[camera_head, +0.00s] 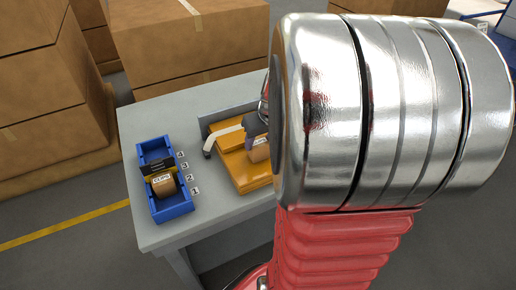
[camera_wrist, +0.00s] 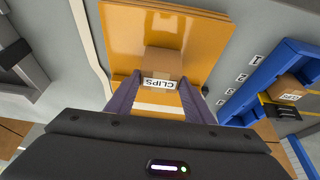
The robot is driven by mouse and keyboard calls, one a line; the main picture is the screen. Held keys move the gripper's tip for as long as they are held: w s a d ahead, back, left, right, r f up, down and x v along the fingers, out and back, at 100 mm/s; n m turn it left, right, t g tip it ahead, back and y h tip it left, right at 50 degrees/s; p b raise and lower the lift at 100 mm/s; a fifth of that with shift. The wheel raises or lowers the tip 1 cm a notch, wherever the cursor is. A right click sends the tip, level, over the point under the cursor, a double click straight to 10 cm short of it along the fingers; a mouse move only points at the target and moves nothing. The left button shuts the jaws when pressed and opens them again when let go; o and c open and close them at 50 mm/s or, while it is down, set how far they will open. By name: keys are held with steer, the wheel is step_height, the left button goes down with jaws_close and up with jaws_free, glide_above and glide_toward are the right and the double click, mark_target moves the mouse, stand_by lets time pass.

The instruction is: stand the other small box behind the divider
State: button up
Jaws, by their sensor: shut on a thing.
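A small cardboard box with a white CLIPS label (camera_wrist: 162,62) is between the fingers of my gripper (camera_wrist: 160,88) in the wrist view. My gripper is shut on it, over the orange slab. In the head view this box (camera_head: 259,152) shows only in part beside my arm; I cannot tell whether it touches the slab. The blue tray (camera_head: 180,211) stands to the left with a black and yellow divider (camera_head: 157,165) across it. Another CLIPS box (camera_head: 166,188) sits in the tray in front of the divider, and also shows in the wrist view (camera_wrist: 287,90).
The orange slab stack (camera_head: 240,170) lies on the grey table (camera_head: 219,203). A pale curved strip (camera_head: 224,134) runs by it. Numbers 1 to 4 mark the tray's right side. The tray's far end looks empty. My arm hides the table's right part.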

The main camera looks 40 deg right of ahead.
mark_target(260, 143)
steer(key=shift+r, duration=0.15)
step_height(260, 143, up, 10)
stand_by(0.5)
stand_by(0.5)
